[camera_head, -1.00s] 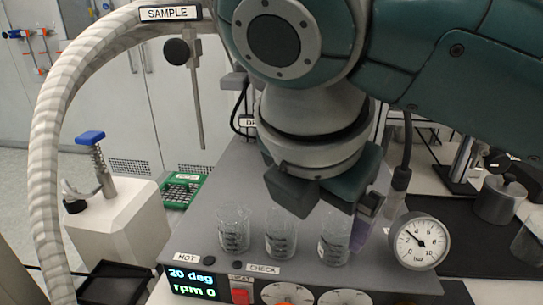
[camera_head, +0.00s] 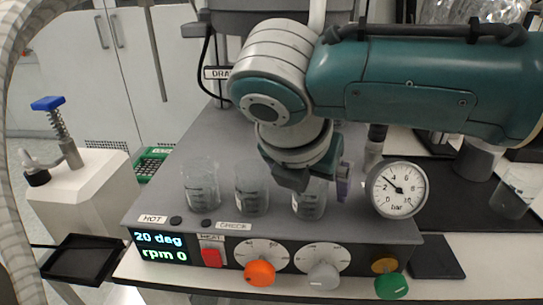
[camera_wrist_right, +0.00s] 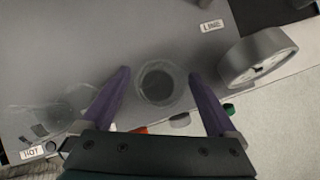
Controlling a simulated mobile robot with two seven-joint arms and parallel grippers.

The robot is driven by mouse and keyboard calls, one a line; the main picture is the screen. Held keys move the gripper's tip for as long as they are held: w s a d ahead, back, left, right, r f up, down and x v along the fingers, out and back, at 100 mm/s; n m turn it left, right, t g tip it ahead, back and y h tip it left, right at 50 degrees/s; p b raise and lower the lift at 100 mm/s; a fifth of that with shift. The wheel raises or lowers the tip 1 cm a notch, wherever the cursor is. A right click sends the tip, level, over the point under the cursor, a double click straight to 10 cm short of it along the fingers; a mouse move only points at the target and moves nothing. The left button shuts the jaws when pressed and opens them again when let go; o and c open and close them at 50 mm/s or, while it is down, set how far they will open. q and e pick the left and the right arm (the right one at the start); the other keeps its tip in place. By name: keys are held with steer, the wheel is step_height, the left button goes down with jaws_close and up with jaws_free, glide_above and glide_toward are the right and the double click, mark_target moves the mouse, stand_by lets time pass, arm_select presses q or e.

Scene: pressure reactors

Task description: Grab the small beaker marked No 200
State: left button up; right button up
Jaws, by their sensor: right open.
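Three small clear beakers stand in a row on the grey top of the reactor unit: a left one (camera_head: 201,188), a middle one (camera_head: 251,195) and a right one (camera_head: 308,203). Their dark print is too small to read, so I cannot tell which says No 200. My right gripper (camera_head: 318,182) is open, pointing down at the right beaker and partly covering it. In the right wrist view its two purple fingers (camera_wrist_right: 160,76) appear on either side of one beaker (camera_wrist_right: 158,88), with gaps on both sides. My left gripper is not in view.
A round pressure gauge (camera_head: 396,190) stands close right of the right beaker. Knobs, including an orange one (camera_head: 259,273), and a lit display (camera_head: 160,246) line the unit's front. A black tray (camera_head: 83,258) lies at the left.

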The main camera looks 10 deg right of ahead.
steer(key=shift+f, duration=0.1)
steer(key=c, duration=1.4)
steer(key=shift+c, duration=0.3)
